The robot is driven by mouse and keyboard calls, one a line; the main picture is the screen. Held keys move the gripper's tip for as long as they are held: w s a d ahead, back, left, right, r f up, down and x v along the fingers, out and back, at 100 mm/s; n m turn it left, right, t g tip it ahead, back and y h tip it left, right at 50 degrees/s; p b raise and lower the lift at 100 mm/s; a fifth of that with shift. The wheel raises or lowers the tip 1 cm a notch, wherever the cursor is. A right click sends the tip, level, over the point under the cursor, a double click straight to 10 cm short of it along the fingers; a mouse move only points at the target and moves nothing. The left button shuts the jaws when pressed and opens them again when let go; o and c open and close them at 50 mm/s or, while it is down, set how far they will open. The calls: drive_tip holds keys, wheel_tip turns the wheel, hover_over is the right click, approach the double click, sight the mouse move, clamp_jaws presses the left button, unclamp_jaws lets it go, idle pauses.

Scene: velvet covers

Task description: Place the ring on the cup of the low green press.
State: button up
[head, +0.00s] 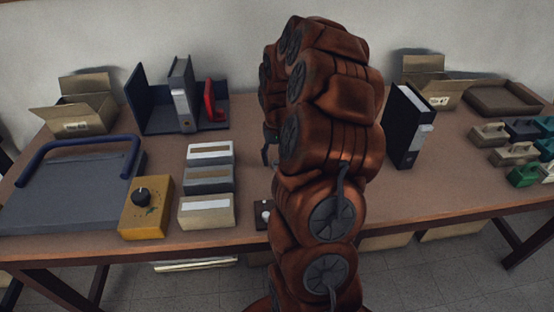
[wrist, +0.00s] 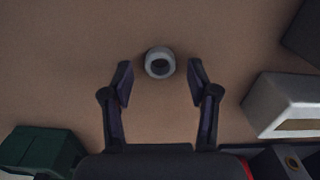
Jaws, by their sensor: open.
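A small grey ring (wrist: 149,62) with a dark centre lies on the brown tabletop in the wrist view. My gripper (wrist: 160,68) is open, with one finger on each side of the ring and clear space between.
A grey and beige block (wrist: 285,107) stands right of the ring. On the table (head: 235,238) are a yellow dial box (head: 146,211), labelled boxes (head: 207,211), a black binder (head: 402,135), a brown tray (head: 505,106) and several handled blocks (head: 515,154) at the right.

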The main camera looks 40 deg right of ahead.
sight(277, 163)
wheel_tip(277, 163, up, 11)
drive_tip(key=b, duration=0.2)
